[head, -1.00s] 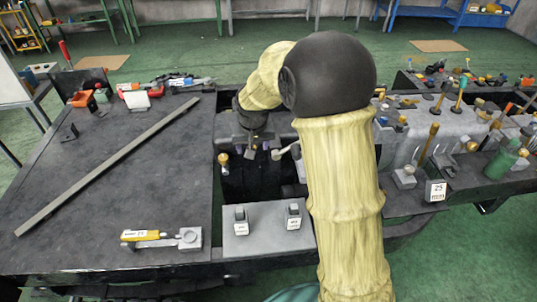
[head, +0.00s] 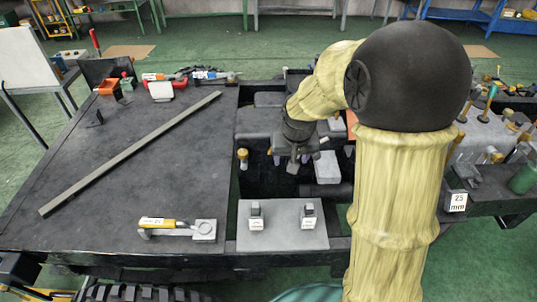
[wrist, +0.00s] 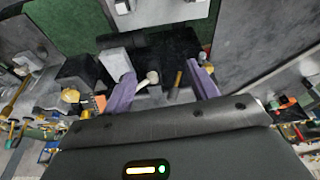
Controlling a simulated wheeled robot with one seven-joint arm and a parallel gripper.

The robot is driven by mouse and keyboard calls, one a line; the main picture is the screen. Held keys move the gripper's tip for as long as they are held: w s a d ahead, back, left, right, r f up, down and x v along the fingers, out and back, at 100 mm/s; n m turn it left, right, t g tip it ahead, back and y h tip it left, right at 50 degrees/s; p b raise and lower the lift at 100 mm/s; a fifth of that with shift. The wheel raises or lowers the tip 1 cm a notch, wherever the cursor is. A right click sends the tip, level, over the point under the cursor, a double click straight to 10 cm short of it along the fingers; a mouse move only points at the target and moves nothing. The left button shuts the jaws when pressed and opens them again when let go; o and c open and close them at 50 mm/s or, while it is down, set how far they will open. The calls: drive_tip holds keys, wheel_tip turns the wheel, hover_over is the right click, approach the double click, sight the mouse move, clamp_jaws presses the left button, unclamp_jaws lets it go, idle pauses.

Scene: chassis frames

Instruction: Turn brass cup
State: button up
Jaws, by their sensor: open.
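My gripper (head: 299,158) hangs over the dark recess in the middle of the bench, pointing down. In the wrist view its two purple fingers (wrist: 163,86) are apart, with nothing seen gripped. A cream, rounded cup-like piece with a short stem (wrist: 150,77) shows between the fingers, below them. A dark post with a brass-coloured end (wrist: 177,82) shows nearer the other finger. A round brass-coloured piece (wrist: 70,96) lies outside the fingers on the left. A brass-topped post (head: 242,154) stands left of my gripper in the head view. I cannot tell which is the brass cup.
A grey plate with two small dark blocks (head: 283,235) lies in front of the recess. The left bench top (head: 110,215) holds a long bar (head: 130,153) and a yellow-handled tool (head: 157,222). Crowded fittings stand on the right, partly behind my arm.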

drive_tip(key=s+d, duration=0.3)
drive_tip(key=s, duration=0.5)
drive_tip(key=s+d+f, duration=0.1)
drive_tip(key=s+d, duration=0.2)
drive_tip(key=s, duration=0.4)
drive_tip(key=shift+s+g, duration=0.35)
drive_tip(key=shift+g, duration=0.05)
drive_tip(key=shift+c, duration=0.5)
